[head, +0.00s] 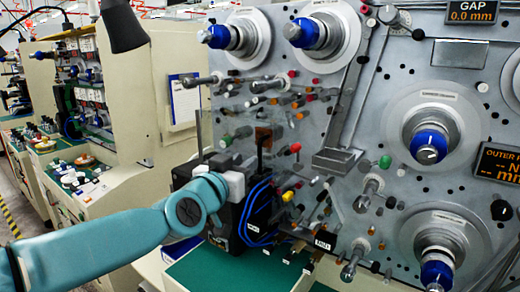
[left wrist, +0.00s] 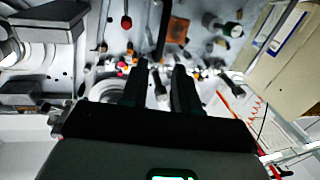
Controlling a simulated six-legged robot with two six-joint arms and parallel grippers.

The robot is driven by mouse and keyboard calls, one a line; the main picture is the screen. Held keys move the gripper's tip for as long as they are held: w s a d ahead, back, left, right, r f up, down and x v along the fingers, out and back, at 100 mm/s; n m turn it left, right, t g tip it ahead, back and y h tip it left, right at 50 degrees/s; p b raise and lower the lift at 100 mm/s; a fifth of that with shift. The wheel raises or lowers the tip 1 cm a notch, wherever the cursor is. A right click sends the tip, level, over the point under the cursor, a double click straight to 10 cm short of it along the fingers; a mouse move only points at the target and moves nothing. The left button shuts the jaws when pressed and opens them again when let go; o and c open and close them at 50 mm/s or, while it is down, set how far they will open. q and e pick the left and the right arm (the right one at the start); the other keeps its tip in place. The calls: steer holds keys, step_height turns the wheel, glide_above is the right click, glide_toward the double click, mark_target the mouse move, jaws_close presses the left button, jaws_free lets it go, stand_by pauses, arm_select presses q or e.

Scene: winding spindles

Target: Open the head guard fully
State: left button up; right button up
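The winding machine's grey face (head: 400,80) fills the right of the head view. I take the faint clear panel around a brown-orange block (head: 264,136) to be the head guard, but its edges and position are hard to make out. The block also shows in the left wrist view (left wrist: 178,30). My left gripper (head: 259,152) is in front of the winding head, low and left of the block. In the left wrist view its two dark fingers (left wrist: 160,75) are apart. A dark bar (left wrist: 163,30) stands beyond the gap, with no clear contact. My right gripper is not in view.
A black box with blue cables (head: 258,212) sits beside my left wrist above a green surface (head: 225,270). Spindles with blue knobs (head: 428,146), coloured knobs and rods crowd the machine face. A black lamp-like object (head: 122,25) hangs at upper left.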

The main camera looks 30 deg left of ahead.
mark_target(259, 151)
arm_select(q)
steer(key=w+p, duration=0.1)
steer(key=w, duration=0.5)
steer(key=shift+w+a, duration=0.15)
steer(key=shift+w, duration=0.05)
steer(key=shift+w+r+p, duration=0.15)
steer(key=shift+p, duration=0.15)
steer(key=shift+w, duration=0.3)
steer(key=shift+w+a+f, duration=0.1)
steer(key=shift+w+f, duration=0.1)
steer(key=shift+w, duration=0.35)
steer(key=shift+w+a+f, duration=0.1)
steer(key=shift+w+f, duration=0.05)
steer(key=shift+w, duration=0.35)
steer(key=shift+s+d+r, duration=0.1)
steer(key=shift+s+r, duration=0.1)
steer(key=shift+s, duration=0.2)
steer(key=shift+d, duration=0.1)
steer(key=shift+c, duration=0.9)
jaws_close()
